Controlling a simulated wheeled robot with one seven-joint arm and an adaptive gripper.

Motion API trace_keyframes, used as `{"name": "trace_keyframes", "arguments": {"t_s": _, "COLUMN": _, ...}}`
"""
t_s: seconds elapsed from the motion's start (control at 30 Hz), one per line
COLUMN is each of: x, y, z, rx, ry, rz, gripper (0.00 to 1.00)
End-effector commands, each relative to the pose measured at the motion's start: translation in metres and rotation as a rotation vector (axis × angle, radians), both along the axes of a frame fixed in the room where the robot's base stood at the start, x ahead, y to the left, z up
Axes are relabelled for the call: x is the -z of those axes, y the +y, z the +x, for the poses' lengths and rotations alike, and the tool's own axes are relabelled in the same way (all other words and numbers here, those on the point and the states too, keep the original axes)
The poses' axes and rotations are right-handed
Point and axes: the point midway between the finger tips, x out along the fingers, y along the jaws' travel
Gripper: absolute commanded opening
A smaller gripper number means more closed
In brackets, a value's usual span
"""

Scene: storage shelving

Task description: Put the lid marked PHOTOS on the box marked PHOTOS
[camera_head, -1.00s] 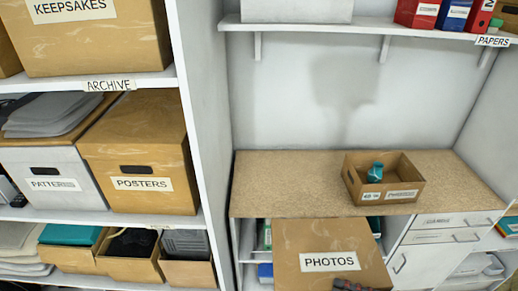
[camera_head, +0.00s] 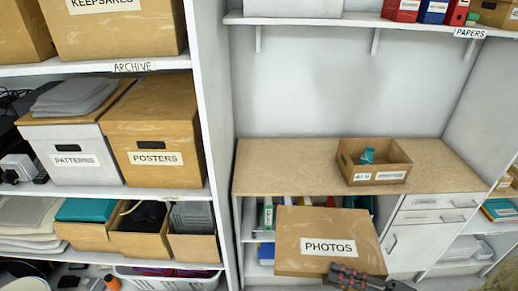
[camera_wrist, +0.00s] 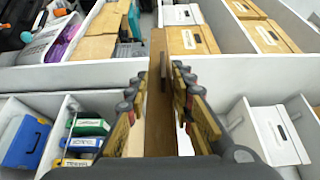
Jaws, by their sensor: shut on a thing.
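The brown lid marked PHOTOS (camera_head: 313,228) is held tilted up in front of the counter, its labelled face toward the head camera. My gripper (camera_head: 345,274) is shut on its lower edge. In the wrist view the lid (camera_wrist: 158,135) shows edge-on between the fingers of my gripper (camera_wrist: 165,78). An open brown box (camera_head: 352,177) stands on the counter, behind and to the right of the lid, with a teal thing inside.
The counter (camera_head: 285,165) is bare left of the open box. A white upright panel (camera_head: 212,110) separates it from shelves holding the POSTERS box (camera_head: 150,118) and PATTERNS box (camera_head: 75,140). A PAPERS shelf (camera_head: 350,21) runs above. Cubbies and drawers (camera_head: 435,217) are below.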

Motion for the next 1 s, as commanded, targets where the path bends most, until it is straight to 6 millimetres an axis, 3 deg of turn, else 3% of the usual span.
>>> {"name": "trace_keyframes", "arguments": {"t_s": 0.27, "x": 0.003, "y": 0.002, "z": 0.056, "rx": 0.117, "ry": 0.0, "rz": -0.001, "gripper": 0.0}}
{"name": "trace_keyframes", "arguments": {"t_s": 0.6, "x": 0.009, "y": 0.006, "z": 0.171, "rx": 0.394, "ry": 0.001, "rz": -0.001, "gripper": 0.0}}
{"name": "trace_keyframes", "arguments": {"t_s": 0.8, "x": 0.015, "y": 0.008, "z": 0.228, "rx": 0.571, "ry": 0.001, "rz": -0.001, "gripper": 0.0}}
{"name": "trace_keyframes", "arguments": {"t_s": 1.0, "x": 0.023, "y": 0.009, "z": 0.264, "rx": 0.713, "ry": 0.001, "rz": -0.001, "gripper": 0.0}}
